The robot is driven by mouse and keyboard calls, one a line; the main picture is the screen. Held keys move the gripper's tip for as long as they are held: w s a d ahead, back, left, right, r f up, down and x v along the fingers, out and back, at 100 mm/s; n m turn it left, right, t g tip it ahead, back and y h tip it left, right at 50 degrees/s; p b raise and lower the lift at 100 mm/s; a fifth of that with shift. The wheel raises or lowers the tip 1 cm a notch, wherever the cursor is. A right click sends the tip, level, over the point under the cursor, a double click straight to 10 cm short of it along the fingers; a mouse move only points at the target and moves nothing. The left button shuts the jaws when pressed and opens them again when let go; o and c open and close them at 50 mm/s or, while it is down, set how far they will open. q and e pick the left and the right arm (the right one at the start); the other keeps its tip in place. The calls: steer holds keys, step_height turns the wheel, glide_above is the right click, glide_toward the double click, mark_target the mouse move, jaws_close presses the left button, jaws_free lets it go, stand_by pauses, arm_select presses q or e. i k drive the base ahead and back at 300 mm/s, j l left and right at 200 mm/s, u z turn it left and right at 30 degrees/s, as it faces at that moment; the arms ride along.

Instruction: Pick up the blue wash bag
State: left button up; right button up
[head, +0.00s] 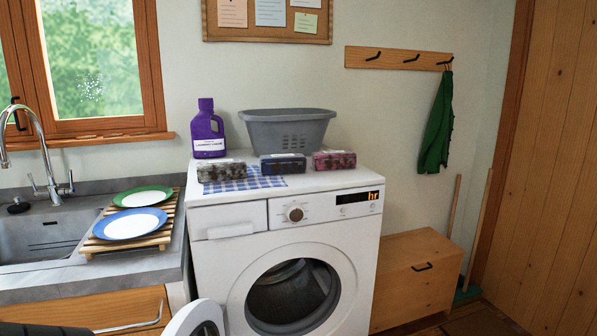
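The blue wash bag (283,164) is a small dark-blue boxy pouch on top of the white washing machine (229,218), near the middle. A grey wash bag (221,171) lies to its left on a blue checked cloth (262,181). A pink-red wash bag (334,160) sits to its right. The blue bag lies between these two, in front of the grey basket, at the cloth's right part.
A grey laundry basket (287,130) and a purple detergent bottle (208,130) stand behind the bags. The machine's round door (201,318) hangs open at lower left. Plates on a wooden rack (165,236) lie left. A wooden chest (415,283) stands right of the machine.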

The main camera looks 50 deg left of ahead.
mark_target(292, 163)
steer(key=i+u, duration=0.25)
steer(key=u, duration=0.15)
steer(key=i+l+u, duration=0.2)
steer(key=u, duration=0.2)
steer(key=i+l+u, duration=0.2)
steer(key=u, duration=0.15)
steer(key=i+l+u, duration=0.15)
steer(key=u, duration=0.25)
steer(key=i+l+u, duration=0.2)
steer(key=u, duration=0.2)
steer(key=i+l+u, duration=0.1)
steer(key=l+u, duration=0.3)
steer(key=i+l+u, duration=0.1)
steer(key=u, duration=0.35)
steer(key=l+u, duration=0.4)
